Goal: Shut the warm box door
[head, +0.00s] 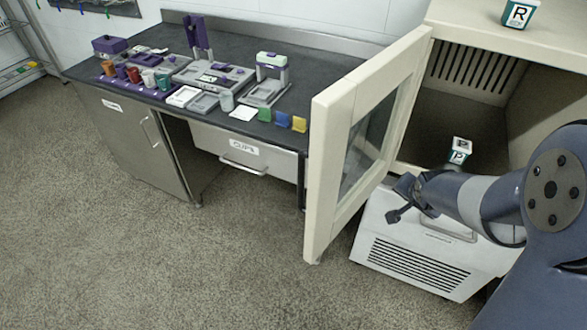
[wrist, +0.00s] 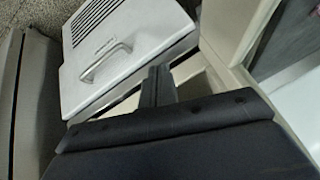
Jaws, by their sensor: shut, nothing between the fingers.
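The warm box (head: 407,170) is a cream cabinet at the right of the head view. Its door (head: 313,190) has a cream frame around a glass pane (head: 368,140) and stands wide open, swung out to the left of the opening. My gripper (head: 393,207) is shut and empty, in front of the box near its lower front, to the right of the door and apart from it in the head view. In the wrist view my shut fingers (wrist: 158,85) point toward the box's lower panel with a handle (wrist: 110,55). A cup marked P (head: 460,151) stands inside the box.
A cup marked R (head: 519,13) stands on top of the box. A dark bench (head: 330,68) with small devices, coloured cups and blocks lies left of the door. A drawer marked CLIPS (head: 240,150) is below it. The floor (head: 200,265) in front is clear.

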